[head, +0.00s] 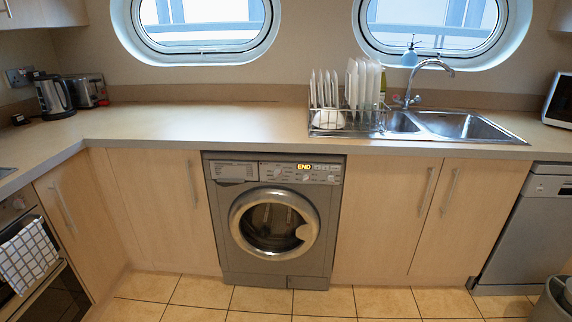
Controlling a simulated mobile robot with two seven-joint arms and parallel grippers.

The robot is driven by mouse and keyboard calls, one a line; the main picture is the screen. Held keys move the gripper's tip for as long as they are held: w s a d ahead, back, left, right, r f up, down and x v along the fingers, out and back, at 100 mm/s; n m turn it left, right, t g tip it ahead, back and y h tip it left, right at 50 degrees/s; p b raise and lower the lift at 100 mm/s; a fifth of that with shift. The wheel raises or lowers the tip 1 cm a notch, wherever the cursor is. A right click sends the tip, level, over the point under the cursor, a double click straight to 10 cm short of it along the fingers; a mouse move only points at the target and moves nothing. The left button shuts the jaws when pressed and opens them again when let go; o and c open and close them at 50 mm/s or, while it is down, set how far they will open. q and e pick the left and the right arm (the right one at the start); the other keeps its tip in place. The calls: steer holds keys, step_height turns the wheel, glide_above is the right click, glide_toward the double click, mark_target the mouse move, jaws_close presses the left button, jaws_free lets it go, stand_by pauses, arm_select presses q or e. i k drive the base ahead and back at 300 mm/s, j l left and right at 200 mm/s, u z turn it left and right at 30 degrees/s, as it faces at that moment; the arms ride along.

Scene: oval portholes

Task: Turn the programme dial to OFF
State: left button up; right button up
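A silver-grey washing machine (272,268) stands under the counter at the middle of the head view. Its round door (274,222) looks shut. The control panel runs along its top edge, with a lit display (305,167) reading END. A small round knob (277,173) shows on the panel left of the display, and smaller round controls sit below the display. The panel is too small to tell for sure which control is the programme dial or where it points. Neither of my grippers shows in the view.
The counter (190,125) above the machine is mostly clear. A dish rack (330,120) with white plates stands beside the sink (455,125). Cupboard doors flank the machine. The tiled floor (255,300) in front is clear; a grey bin (552,300) stands at the lower right.

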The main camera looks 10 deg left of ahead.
mark_target(278, 173)
steer(key=i+u, duration=0.1)
steer(key=i, duration=0.6)
steer(key=i+l+u, duration=0.1)
steer(key=i, duration=0.6)
steer(key=i+l+u, duration=0.2)
steer(key=j, duration=0.1)
